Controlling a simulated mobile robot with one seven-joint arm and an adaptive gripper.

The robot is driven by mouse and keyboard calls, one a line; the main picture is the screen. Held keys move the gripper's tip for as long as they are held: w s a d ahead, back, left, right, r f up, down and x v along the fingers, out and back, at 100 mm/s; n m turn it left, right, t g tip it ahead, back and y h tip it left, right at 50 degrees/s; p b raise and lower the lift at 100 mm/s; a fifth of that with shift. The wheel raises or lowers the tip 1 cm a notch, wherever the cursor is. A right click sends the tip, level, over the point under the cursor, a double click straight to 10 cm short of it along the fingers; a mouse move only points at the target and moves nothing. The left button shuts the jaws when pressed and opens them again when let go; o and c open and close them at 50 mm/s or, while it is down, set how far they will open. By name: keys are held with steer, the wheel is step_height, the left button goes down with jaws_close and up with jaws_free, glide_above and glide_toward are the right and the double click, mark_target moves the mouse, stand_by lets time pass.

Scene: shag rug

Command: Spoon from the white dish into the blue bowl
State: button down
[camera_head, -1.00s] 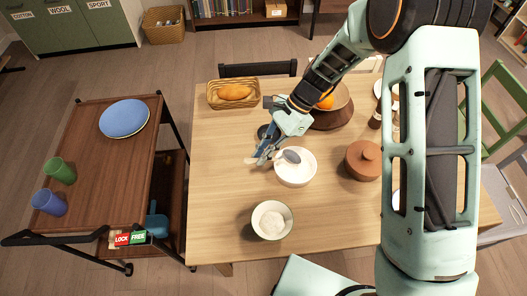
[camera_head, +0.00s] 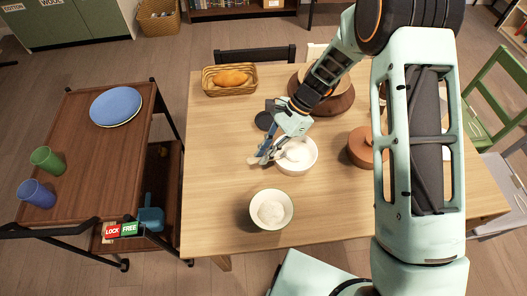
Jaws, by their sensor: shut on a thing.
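A white dish (camera_head: 308,167) with white contents stands on the wooden table. My gripper (camera_head: 263,158) is at its left side, shut on the spoon (camera_head: 280,154). Only a small grey part of the spoon shows, by the dish's left rim; the jaws hide much of the rest, and I cannot tell whether it touches the dish. A pale bowl (camera_head: 287,220) with whitish contents stands nearer the front edge. No bowl in view looks clearly blue; the blue round thing (camera_head: 116,106) on the cart looks like stacked plates.
A brown lidded pot (camera_head: 362,150) stands right of the dish. A bread basket (camera_head: 230,79), a dark disc (camera_head: 264,121) and a round wooden board (camera_head: 330,101) are farther back. The cart (camera_head: 85,165) at left holds green and blue cups. The table's left front is clear.

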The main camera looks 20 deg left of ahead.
steer(key=shift+w+d+f+t, duration=0.25)
steer(key=shift+w+f+t, duration=0.05)
steer(key=shift+t, duration=0.1)
steer(key=shift+w+r+h+p, duration=0.1)
steer(key=shift+r+h+p, duration=0.25)
steer(key=shift+p, duration=0.3)
steer(key=shift+s+a+r+t+h+p, duration=0.15)
steer(key=shift+r+t+h+p, duration=0.35)
steer(key=shift+r+p, duration=0.65)
steer(key=shift+s+a+r+t+h+p, duration=0.15)
steer(key=shift+s+r+t+h+p, duration=0.1)
steer(key=shift+r+t+p, duration=0.25)
steer(key=shift+s+a+r+t+h+p, duration=0.1)
steer(key=shift+s+r+t+h+p, duration=0.15)
steer(key=shift+r+t+p, duration=0.25)
steer(key=shift+d, duration=0.1)
